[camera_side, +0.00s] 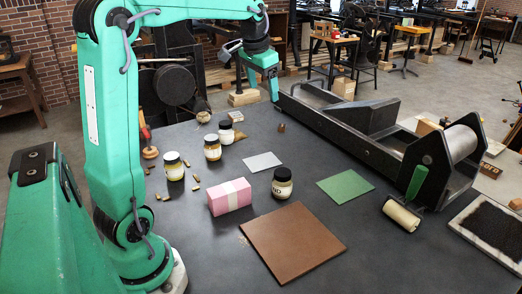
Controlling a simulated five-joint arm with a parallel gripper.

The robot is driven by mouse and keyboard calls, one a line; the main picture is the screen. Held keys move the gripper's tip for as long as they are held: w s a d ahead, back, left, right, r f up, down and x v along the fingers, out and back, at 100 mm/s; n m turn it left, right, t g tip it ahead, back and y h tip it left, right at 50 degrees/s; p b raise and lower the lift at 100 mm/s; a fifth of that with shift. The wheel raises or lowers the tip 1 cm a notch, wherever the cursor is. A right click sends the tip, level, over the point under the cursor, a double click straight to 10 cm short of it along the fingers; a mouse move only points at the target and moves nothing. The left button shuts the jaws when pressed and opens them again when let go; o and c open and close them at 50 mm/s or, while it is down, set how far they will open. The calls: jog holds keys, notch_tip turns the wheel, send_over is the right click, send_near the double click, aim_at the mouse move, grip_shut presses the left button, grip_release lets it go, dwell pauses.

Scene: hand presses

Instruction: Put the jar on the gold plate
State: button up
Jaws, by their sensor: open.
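I cannot tell which jar is meant. A small brownish-gold patch (240,136) shows beside and partly behind the white-labelled jar; it may be the gold plate, and I cannot tell whether that jar touches it. My gripper (252,80) is open and empty, above the table's far edge, beyond the jars and apart from them.
A silver plate (262,162), a green plate (345,187) and a large brown board (291,242) lie flat. A pink block with a pale band (229,197) stands near the jars. A long press (380,135) fills the right rear; a roller (402,215) lies before it. Small type pieces are scattered left.

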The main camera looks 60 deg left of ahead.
jog(key=s+d+f+t, duration=0.1)
jog(key=s+d+f, duration=0.2)
jog(key=s+d, duration=0.6)
jog(key=s+d+f+t+h, duration=0.1)
jog(key=s+d+f+t, duration=0.1)
jog(key=s+d, duration=0.7)
jog(key=shift+s+f+m, duration=0.4)
jog(key=shift+s+f, duration=0.15)
jog(key=shift+s, duration=0.05)
